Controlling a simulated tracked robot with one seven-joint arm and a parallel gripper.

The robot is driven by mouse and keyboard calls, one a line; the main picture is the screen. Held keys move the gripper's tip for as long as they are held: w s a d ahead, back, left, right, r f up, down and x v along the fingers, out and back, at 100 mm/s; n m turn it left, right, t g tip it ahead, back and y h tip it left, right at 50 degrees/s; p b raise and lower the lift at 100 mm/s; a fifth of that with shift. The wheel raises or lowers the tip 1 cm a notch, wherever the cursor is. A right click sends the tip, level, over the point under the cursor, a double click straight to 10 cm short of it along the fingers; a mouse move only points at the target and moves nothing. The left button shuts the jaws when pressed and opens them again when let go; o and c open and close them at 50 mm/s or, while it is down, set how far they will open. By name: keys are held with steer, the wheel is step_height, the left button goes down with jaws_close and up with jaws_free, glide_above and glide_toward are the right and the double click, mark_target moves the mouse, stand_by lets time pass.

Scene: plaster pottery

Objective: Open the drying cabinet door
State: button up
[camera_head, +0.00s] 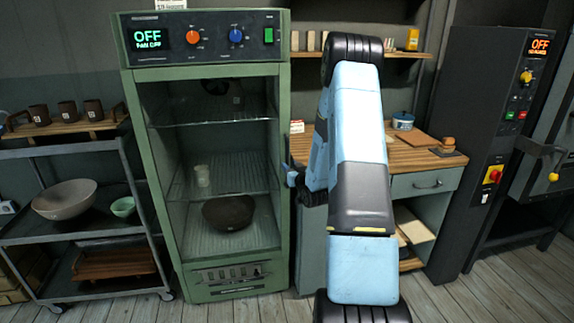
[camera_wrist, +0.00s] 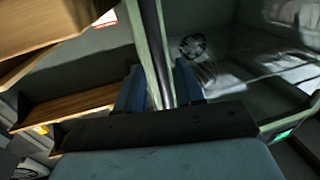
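The drying cabinet (camera_head: 278,150) is pale green and stands left of centre in the head view. Its panel (camera_head: 200,38) reads OFF. Its shelves show clearly, with a dark bowl (camera_head: 229,213) and a small pale cup (camera_head: 202,176) inside; I cannot tell for certain whether glass covers the front. My gripper (camera_head: 297,178) is at the cabinet's right front edge, partly hidden by my arm. In the wrist view, the two blue fingers of my gripper (camera_wrist: 160,88) stand either side of an upright pale bar (camera_wrist: 152,40), apparently the door's edge or handle. Contact is unclear.
A wooden-topped workbench (camera_head: 420,157) stands right of the cabinet, behind my arm. A shelf cart (camera_head: 85,145) with bowls and mugs stands close on the left. A dark control cabinet (camera_head: 468,130) is at the right. Some wooden floor (camera_head: 500,285) is free in front.

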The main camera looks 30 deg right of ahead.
mark_target(288, 164)
steer(key=shift+w+d, duration=0.1)
steer(key=shift+w, duration=1.55)
steer(key=shift+c, duration=0.2)
jaws_close()
